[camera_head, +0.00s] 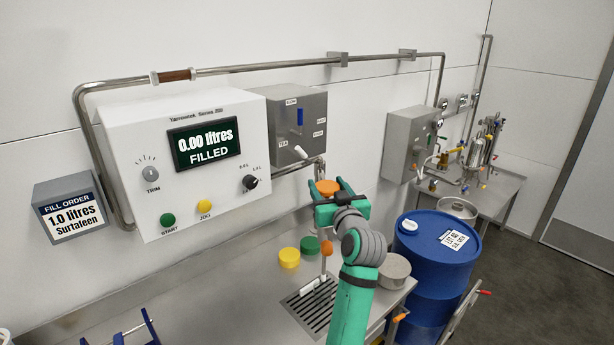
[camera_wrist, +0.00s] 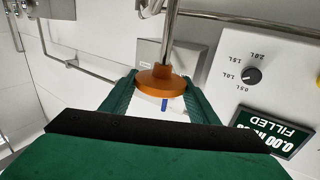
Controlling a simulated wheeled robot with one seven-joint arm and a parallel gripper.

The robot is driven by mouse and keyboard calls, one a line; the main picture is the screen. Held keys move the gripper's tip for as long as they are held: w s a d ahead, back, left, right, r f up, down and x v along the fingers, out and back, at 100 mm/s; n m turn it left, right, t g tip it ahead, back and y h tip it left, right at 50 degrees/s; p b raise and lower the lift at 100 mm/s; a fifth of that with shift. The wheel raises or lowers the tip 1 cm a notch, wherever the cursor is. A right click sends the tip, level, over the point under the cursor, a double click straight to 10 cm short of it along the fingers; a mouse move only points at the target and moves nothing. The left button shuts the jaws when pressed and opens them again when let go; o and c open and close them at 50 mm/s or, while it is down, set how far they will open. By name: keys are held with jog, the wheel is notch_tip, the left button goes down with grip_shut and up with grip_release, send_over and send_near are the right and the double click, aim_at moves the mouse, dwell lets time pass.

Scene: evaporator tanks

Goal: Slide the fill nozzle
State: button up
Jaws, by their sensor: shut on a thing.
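The fill nozzle shows an orange collar (camera_head: 327,187) below the grey valve box. In the wrist view the orange collar (camera_wrist: 161,80) sits around a vertical metal tube (camera_wrist: 171,35). My gripper (camera_head: 327,192) is shut on the orange collar, with one green finger on each side of it. In the wrist view my gripper (camera_wrist: 160,84) has both fingertips against the collar's sides. Another orange tip (camera_head: 327,248) shows below my gripper, above the drain grate; my arm hides part of the area around it.
The control panel (camera_head: 180,160) reads 0.00 litres filled. The order sign (camera_head: 72,213) reads 1.0 litres Surfateen. A blue drum (camera_head: 432,262) stands to the right.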

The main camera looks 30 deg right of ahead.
jog(key=shift+f, duration=0.3)
jog(key=o, duration=1.5)
jog(key=shift+o, duration=0.2)
jog(key=shift+s, duration=0.15)
jog(key=v, duration=1)
jog(key=shift+s, duration=0.35)
jog(key=shift+a+r, duration=0.1)
